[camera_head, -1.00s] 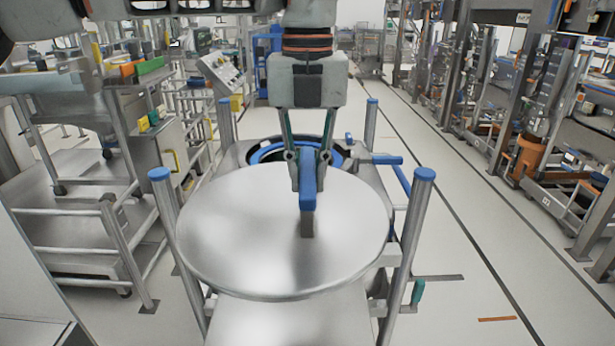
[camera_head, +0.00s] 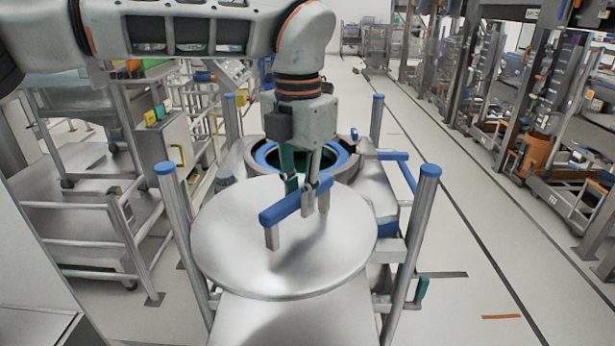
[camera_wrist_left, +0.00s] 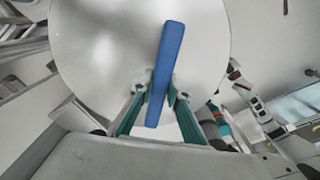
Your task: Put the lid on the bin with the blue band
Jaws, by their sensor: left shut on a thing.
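The lid (camera_head: 225,245) is a round silver disc with a blue bar handle (camera_head: 283,208) on posts. My left gripper (camera_head: 308,195) is shut on the handle. The left wrist view shows the blue handle (camera_wrist_left: 168,62) between the fingers (camera_wrist_left: 155,92), with the lid (camera_wrist_left: 95,50) behind it. The bin with the blue band (camera_head: 262,155) stands just beyond the lid, its dark opening partly showing. The lid hides the bin's near side. Whether the lid touches anything beneath is hard to tell. My right gripper is not in view.
A metal frame with blue-capped posts (camera_head: 413,240) surrounds the bin and lid. A flat metal surface (camera_head: 290,322) lies under the lid's near edge. Metal racks (camera_head: 100,215) stand at left. Open floor (camera_head: 480,255) lies to the right, with shelving beyond.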

